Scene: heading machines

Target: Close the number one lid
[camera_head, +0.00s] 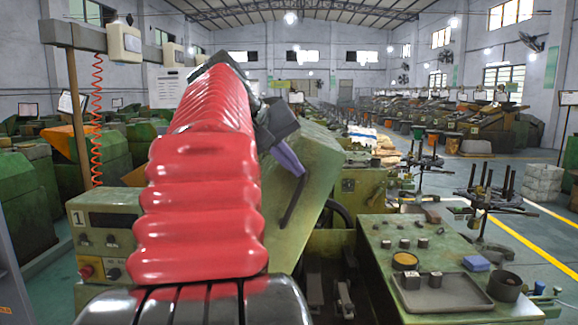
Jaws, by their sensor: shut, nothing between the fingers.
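The number one lid (318,178) is a worn green metal panel in the middle of the head view. It stands raised and steeply tilted, with a dark bar handle (292,203) on its face. A control box (108,228) with a "1" label is at the left, partly behind my red arm. My gripper (292,160) shows as a dark body with bluish-purple fingers, shut and empty. It overlaps the lid's upper left part in the picture, above the handle. I cannot tell whether it touches the lid. My arm hides the lid's left side.
The open machine bay (335,275) is below the lid. A green worktop (455,262) at the right carries a grey tray (445,293), a dark cup (505,286) and a blue block (476,263). A black spoked stand (484,203) is behind it. Open floor with yellow lines lies farther right.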

